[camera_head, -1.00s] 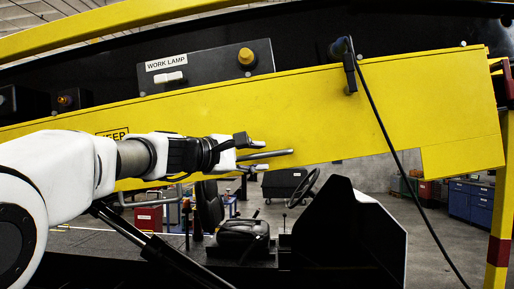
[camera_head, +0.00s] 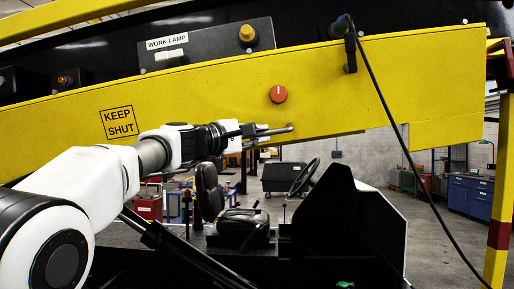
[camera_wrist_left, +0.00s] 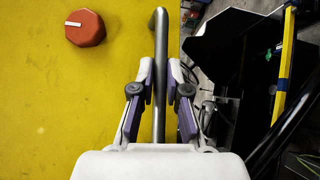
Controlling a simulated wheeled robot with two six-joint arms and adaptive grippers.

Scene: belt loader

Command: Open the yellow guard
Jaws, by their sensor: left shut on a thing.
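The yellow guard (camera_head: 215,100) is a long, slanted panel with a KEEP SHUT label (camera_head: 118,122). A grey metal bar handle (camera_head: 279,130) runs along its lower edge. My left gripper (camera_head: 248,132) is shut on this handle. In the left wrist view, the bar (camera_wrist_left: 160,60) passes between the two fingers (camera_wrist_left: 160,92), beside the yellow surface (camera_wrist_left: 60,95). A red knob (camera_head: 278,94) sits on yellow above the handle and also shows in the left wrist view (camera_wrist_left: 85,28). My right gripper is out of view.
A black cable (camera_head: 385,100) hangs in front of the panel at the right. A work lamp box (camera_head: 210,55) is above it. Below are a seat (camera_head: 240,225), a steering wheel (camera_head: 304,176) and a black cowl (camera_head: 350,235). A yellow and red post (camera_head: 499,220) stands at the right.

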